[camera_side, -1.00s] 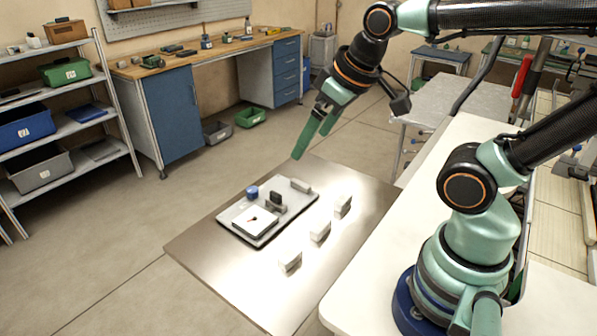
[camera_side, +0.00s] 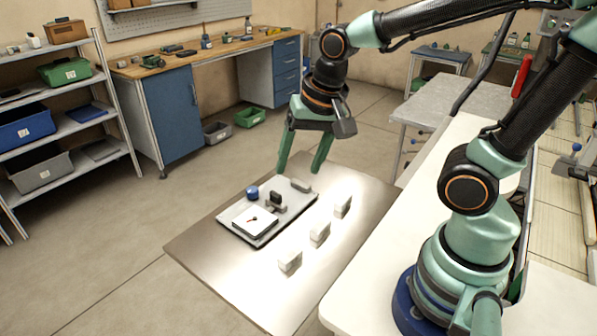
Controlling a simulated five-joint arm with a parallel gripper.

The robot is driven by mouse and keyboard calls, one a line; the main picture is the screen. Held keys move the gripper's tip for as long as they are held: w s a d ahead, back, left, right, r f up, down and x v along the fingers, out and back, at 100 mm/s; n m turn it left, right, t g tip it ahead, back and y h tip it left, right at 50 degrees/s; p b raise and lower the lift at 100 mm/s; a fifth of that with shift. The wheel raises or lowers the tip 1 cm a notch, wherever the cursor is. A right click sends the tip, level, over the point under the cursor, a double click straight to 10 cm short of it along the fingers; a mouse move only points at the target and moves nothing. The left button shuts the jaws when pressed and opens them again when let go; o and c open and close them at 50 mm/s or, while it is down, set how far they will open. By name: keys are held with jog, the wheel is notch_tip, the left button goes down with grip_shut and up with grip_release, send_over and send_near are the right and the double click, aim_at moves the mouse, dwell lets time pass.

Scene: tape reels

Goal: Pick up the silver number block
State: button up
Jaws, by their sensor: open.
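Three small light grey blocks stand in a row on the metal table: a near block (camera_side: 290,261), a middle block (camera_side: 320,232) and a far block (camera_side: 343,206). Their numbers are too small to read, and I cannot tell which is the silver number block. My gripper (camera_side: 299,172) is open and empty, pointing down. It hangs above the far part of the table, over the back of the grey tray, apart from the blocks.
The grey tray (camera_side: 236,214) holds a white square piece (camera_side: 255,221), a blue round piece (camera_side: 252,192), a dark upright part (camera_side: 275,200) and a grey block (camera_side: 301,185). The bare metal table (camera_side: 215,256) is clear in front. A white bench (camera_side: 372,285) stands at right.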

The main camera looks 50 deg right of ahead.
aim_at(290, 254)
jog(key=shift+a+f+m+g, duration=0.6)
jog(key=shift+f+m, duration=1.25)
jog(key=shift+f, duration=1.55)
jog(key=shift+a+f+m+g, duration=0.55)
jog(key=shift+f+m, duration=1.35)
jog(key=shift+f, duration=1.45)
jog(key=shift+a+f+m+g, duration=0.55)
jog(key=shift+f+m, duration=1.3)
jog(key=shift+f, duration=1.55)
jog(key=shift+a, duration=0.1)
jog(key=shift+c, duration=0.3)
grip_shut()
